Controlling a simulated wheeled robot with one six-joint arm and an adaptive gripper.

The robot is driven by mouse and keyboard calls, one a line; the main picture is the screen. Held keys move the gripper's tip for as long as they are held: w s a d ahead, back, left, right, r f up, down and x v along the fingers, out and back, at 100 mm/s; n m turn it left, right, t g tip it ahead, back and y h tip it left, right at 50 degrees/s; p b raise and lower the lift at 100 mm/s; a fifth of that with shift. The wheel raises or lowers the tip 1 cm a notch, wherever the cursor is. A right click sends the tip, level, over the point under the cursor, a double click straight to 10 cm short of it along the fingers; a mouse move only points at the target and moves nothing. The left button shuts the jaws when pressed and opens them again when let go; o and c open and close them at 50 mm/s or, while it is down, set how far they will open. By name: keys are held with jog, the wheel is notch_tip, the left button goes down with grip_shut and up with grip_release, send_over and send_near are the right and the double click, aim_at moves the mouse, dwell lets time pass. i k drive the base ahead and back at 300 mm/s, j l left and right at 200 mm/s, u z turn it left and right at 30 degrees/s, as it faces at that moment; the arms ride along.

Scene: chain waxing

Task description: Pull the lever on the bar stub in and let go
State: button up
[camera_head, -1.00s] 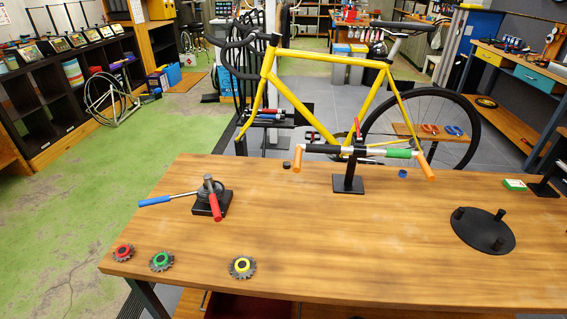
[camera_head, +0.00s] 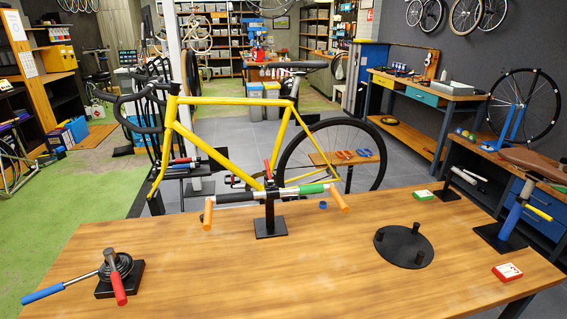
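A black stand (camera_head: 270,226) on the wooden bench holds a horizontal bar with a black stretch (camera_head: 236,197), a green stretch (camera_head: 312,189) and orange ends. A thin red lever (camera_head: 267,170) points up near the bar's middle. At the bench's right end, a black-based stand (camera_head: 500,238) carries a slanted tube with a blue lower part (camera_head: 511,217) and a yellow rod (camera_head: 538,212) sticking out beside it. I cannot tell for certain which of these is the bar stub. My gripper is not in view.
The wooden bench (camera_head: 330,255) fills the foreground. A yellow bicycle frame (camera_head: 225,152) stands behind.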

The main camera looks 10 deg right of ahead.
aim_at(468, 172)
jog(key=i+l, duration=0.1)
jog(key=l, duration=0.35)
jog(key=i+l, duration=0.1)
jog(key=l, duration=0.35)
jog(key=i+l+u, duration=0.1)
jog(key=l, duration=0.9)
jog(key=k+l+u, duration=0.1)
jog(key=l, duration=0.95)
jog(key=k+l+u, duration=0.1)
jog(key=l, duration=0.45)
jog(key=k+l, duration=0.1)
jog(key=l, duration=0.45)
jog(key=k+l, duration=0.15)
jog(key=l, duration=0.25)
jog(key=k+l+u, duration=0.1)
jog(key=l, duration=0.3)
jog(key=k+l, duration=0.2)
jog(key=l, duration=0.2)
jog(key=k+l+u, duration=0.1)
jog(key=l, duration=0.3)
jog(key=k, duration=0.05)
